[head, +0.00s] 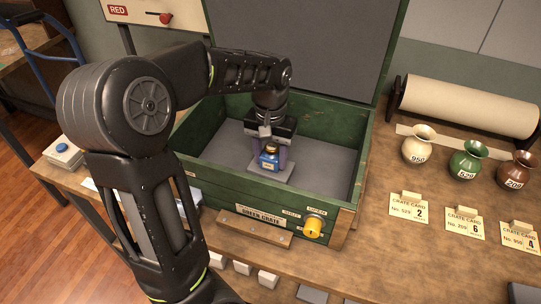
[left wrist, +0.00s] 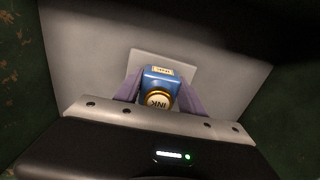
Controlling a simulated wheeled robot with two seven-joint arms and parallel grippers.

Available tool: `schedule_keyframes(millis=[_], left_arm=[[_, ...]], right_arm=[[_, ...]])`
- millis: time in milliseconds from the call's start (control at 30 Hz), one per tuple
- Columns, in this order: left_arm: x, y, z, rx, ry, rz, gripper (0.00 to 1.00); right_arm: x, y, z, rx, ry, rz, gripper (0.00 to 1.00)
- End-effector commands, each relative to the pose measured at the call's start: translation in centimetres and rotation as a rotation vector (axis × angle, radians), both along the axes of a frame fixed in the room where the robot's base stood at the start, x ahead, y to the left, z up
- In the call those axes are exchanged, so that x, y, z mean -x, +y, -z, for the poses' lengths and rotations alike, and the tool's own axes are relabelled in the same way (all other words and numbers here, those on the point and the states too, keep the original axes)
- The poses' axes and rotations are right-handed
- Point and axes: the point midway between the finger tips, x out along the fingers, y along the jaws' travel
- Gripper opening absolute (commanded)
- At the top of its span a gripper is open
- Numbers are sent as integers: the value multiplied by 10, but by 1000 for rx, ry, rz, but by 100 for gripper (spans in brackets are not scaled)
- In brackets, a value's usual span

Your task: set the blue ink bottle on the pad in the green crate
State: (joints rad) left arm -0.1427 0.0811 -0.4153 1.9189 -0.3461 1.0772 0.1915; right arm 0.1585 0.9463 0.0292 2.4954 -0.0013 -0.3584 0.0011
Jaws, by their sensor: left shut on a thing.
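The blue ink bottle (head: 268,158) with a gold cap is inside the open green crate (head: 240,204). My left gripper (head: 271,152) points down into the crate and is shut on the bottle, a purple finger on each side. In the left wrist view the blue ink bottle (left wrist: 160,84) sits between the fingers, its cap marked INK facing the camera. The pale square pad (head: 277,171) lies on the crate's grey floor under the bottle. I cannot tell whether the bottle's base touches the pad. My right gripper is not in view.
The crate's lid (head: 300,45) stands open at the back. A yellow knob (head: 314,227) is on its front. Vases (head: 465,160) and crate cards (head: 466,221) stand to the right, before a paper roll (head: 468,105). The crate floor right of the pad is clear.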

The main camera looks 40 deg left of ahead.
Motion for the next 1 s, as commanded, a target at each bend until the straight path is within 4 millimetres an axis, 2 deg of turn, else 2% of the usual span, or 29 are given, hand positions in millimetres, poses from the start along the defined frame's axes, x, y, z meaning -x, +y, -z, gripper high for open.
schedule_keyframes(millis=[33, 67, 300, 567, 700, 867, 1000], left_arm=[[0, 0, 3, 0, 0, 0, 3], [0, 0, 2, 0, 0, 0, 49], [0, 0, 1, 0, 1, 0, 69], [0, 0, 1, 0, 1, 0, 69], [0, 0, -6, 0, -1, 0, 69], [0, 0, -28, 0, -3, -1, 69], [-1, 0, -57, -1, -5, 0, 69]], right_arm=[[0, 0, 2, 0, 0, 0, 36], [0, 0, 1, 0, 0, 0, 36], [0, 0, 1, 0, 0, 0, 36], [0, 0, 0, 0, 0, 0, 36], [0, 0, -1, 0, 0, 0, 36], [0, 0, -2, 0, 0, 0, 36], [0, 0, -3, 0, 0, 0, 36]])
